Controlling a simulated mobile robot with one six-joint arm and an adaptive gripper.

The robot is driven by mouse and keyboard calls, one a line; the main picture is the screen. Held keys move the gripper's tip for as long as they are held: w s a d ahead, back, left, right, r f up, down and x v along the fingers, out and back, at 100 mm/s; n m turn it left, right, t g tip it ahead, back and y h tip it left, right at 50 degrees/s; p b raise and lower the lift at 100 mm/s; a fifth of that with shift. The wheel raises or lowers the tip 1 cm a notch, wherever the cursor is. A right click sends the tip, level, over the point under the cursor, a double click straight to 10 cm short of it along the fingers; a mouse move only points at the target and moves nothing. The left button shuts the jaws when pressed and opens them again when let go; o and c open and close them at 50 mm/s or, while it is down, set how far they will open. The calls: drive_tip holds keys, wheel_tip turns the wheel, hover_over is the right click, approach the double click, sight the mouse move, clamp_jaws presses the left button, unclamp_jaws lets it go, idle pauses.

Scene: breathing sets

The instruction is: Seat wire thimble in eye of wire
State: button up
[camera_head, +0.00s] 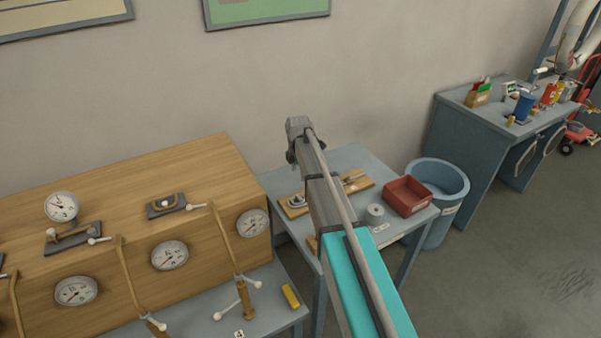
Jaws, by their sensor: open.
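A wooden board (357,184) lies on the small grey-blue table, partly covered by my arm. At its left end is a small grey metal piece (297,200), and at its right another small grey fitting (350,178). These are too small to tell which is the wire thimble and which the eye of the wire, or whether they touch. My arm reaches up across the table in front of the board. I cannot make out my gripper's fingers; the arm's far end shows only grey and dark joint parts.
A red bin (407,196) and a grey spool-like item (375,214) share the small table (345,158). A blue bucket (440,176) stands to its right. A wooden cabinet with gauges (150,190) is at left, a cluttered desk (474,120) at right. Floor at lower right is clear.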

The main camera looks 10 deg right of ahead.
drive_tip(key=shift+r, duration=0.4)
idle(0.4)
drive_tip(key=s+m, duration=2.1)
drive_tip(key=s, duration=0.8)
drive_tip(key=shift+s+d+m, duration=0.15)
drive_tip(key=shift+d+m, duration=0.15)
drive_tip(key=shift+d, duration=0.1)
